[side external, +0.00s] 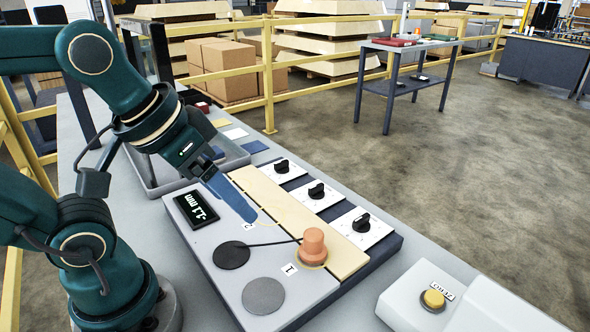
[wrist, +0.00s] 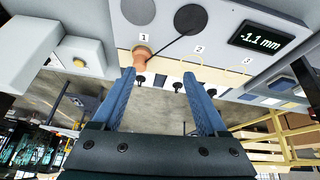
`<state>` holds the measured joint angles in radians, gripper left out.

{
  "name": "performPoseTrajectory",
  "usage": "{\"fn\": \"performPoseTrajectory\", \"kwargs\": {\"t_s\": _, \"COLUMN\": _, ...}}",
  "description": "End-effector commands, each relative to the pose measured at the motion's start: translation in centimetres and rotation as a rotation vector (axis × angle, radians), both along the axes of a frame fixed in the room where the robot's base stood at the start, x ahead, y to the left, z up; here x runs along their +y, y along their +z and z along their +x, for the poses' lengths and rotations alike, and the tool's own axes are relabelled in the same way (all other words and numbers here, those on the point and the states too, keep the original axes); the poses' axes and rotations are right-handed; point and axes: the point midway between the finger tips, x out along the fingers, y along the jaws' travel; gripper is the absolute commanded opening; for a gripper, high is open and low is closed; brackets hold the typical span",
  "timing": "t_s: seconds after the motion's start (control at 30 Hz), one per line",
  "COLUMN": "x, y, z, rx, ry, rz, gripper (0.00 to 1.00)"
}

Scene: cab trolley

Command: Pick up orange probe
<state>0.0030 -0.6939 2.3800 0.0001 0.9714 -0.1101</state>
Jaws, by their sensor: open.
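The orange probe (side external: 314,246) stands upright in the ring marked 1 on the panel, with a black cable running from it to a dark round disc (side external: 231,254). In the wrist view the probe (wrist: 141,55) shows just beyond the tip of the left finger. My gripper (side external: 245,212) is over the panel near the mark 2, to the left of the probe and apart from it. In the wrist view my gripper (wrist: 164,84) has its two blue fingers wide apart with nothing between them.
The panel has a display (side external: 195,208) reading -1.1 mm, a grey disc (side external: 263,296) and three black knobs (side external: 317,190) along its far side. A grey tray (side external: 150,180) lies behind the panel.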

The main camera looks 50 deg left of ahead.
Motion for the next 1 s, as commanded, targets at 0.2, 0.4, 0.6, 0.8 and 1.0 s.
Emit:
{"fn": "performPoseTrajectory", "kwargs": {"t_s": 0.2, "x": -0.6, "y": 1.8, "z": 3.6, "rx": 0.103, "ry": 0.081, "rz": -0.05, "gripper": 0.76}}
{"fn": "performPoseTrajectory", "kwargs": {"t_s": 0.4, "x": -1.6, "y": 1.1, "z": 7.4, "rx": 0.23, "ry": 0.138, "rz": -0.071, "gripper": 0.76}}
{"fn": "performPoseTrajectory", "kwargs": {"t_s": 0.6, "x": -2.9, "y": -1.5, "z": 10.7, "rx": 0.356, "ry": 0.165, "rz": -0.065, "gripper": 0.76}}
{"fn": "performPoseTrajectory", "kwargs": {"t_s": 0.8, "x": -3.7, "y": -4.5, "z": 12.1, "rx": 0.445, "ry": 0.152, "rz": -0.044, "gripper": 0.76}}
{"fn": "performPoseTrajectory", "kwargs": {"t_s": 1.0, "x": -4.0, "y": -6.4, "z": 11.8, "rx": 0.489, "ry": 0.146, "rz": -0.033, "gripper": 0.76}}
